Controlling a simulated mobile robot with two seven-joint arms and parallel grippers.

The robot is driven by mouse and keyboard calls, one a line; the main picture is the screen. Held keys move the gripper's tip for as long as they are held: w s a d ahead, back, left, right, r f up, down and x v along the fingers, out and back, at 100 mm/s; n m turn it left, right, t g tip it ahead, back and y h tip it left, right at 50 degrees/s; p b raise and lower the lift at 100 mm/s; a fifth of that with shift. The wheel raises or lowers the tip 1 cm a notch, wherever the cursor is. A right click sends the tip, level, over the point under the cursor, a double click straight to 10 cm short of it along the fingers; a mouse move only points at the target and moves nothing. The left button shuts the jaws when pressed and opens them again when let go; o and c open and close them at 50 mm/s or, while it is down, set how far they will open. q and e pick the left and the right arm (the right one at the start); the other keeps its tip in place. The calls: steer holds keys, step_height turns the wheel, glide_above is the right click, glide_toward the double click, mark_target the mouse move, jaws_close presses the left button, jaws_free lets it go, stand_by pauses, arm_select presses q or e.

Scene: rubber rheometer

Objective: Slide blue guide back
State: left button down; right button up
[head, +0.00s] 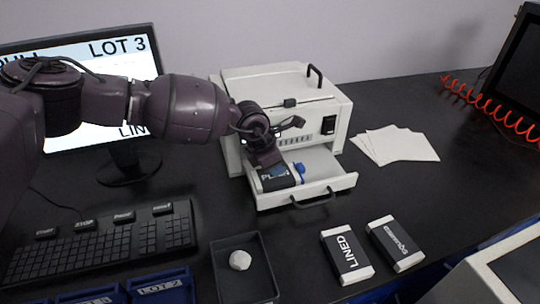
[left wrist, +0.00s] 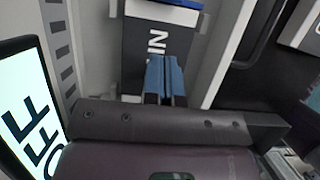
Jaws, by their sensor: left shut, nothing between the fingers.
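The blue guide (head: 299,170) sits in the open white drawer (head: 330,186), at the right end of a dark block labelled PLAIN (head: 271,182). In the left wrist view a blue strip (left wrist: 182,3), likely the guide, shows at the top edge beyond the block (left wrist: 150,22). My left gripper (head: 276,171) reaches down over the block, to the left of the guide. Its fingers (left wrist: 165,78) are shut with nothing between them. It covers part of the block; I cannot tell whether it touches it. My right gripper is not in view.
The white machine (head: 285,92) stands behind the drawer. A dark tray (head: 262,291) with a white lump (head: 240,260), and blocks labelled LINED (head: 347,256) and SQUARED (head: 396,244), lie in front. A keyboard (head: 100,242) is at left; papers (head: 395,145) are at right.

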mark_target(295, 172)
arm_select(q)
steer(key=d, duration=0.1)
steer(key=w+d, duration=0.1)
steer(key=d, duration=0.1)
steer(key=shift+w+d+f+b, duration=0.15)
steer(key=shift+w+d+b, duration=0.1)
steer(key=shift+b, duration=0.15)
steer(key=shift+d, duration=0.15)
steer(key=w+d+b, duration=0.1)
steer(key=d, duration=0.2)
steer(key=w+d+b, duration=0.1)
steer(key=w+d, duration=0.1)
steer(key=d, duration=0.2)
steer(key=w+d+b, duration=0.1)
steer(key=d, duration=0.3)
steer(key=shift+w+d+f, duration=0.2)
steer(key=shift+w, duration=0.1)
steer(key=shift+d+r, duration=0.1)
steer(key=shift+r, duration=0.05)
